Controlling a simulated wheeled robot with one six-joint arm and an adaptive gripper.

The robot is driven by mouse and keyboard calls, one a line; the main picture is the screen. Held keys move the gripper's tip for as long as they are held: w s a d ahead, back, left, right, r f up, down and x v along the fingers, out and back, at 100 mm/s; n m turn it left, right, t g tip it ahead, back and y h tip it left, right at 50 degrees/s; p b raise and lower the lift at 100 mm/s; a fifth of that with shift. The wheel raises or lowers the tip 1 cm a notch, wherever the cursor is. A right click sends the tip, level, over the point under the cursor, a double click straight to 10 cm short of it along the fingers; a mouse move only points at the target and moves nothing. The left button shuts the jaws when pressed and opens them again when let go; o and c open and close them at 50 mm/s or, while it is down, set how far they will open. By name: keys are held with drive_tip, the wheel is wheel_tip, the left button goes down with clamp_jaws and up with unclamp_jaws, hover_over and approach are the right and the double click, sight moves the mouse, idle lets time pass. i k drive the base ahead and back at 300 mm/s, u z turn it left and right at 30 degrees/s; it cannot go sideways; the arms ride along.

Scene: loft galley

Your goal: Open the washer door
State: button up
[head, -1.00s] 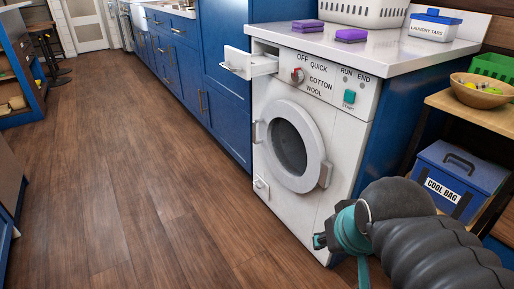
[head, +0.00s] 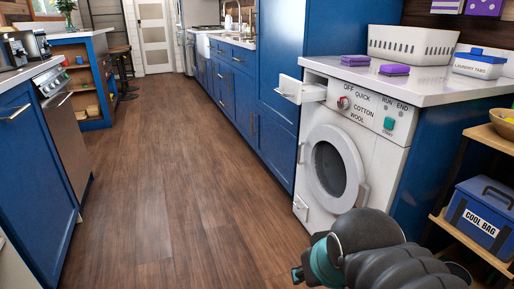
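The washer (head: 318,215) stands at right of centre under the counter, its white front facing left and toward me. Its round washer door (head: 331,168), a pale ring around dark glass, looks shut flush against the front. The door's handle (head: 363,195) is on the ring's lower right; a bracket like a hinge (head: 301,152) is at its left. My gripper (head: 300,274) shows only in small part at the bottom, in front of and below the door, apart from it. My dark arm hides the rest, so its fingers cannot be made out.
The washer's detergent drawer (head: 301,90) sticks out at upper left, above the door. Blue cabinets (head: 280,95) adjoin on the left. A shelf (head: 470,245) with a blue cool bag (head: 482,213) stands at right. The wooden floor (head: 180,210) is clear at left and centre.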

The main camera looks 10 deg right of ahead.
sight(357, 192)
drive_tip(key=u, duration=0.3)
drive_tip(key=i, duration=1.3)
drive_tip(key=z, duration=0.55)
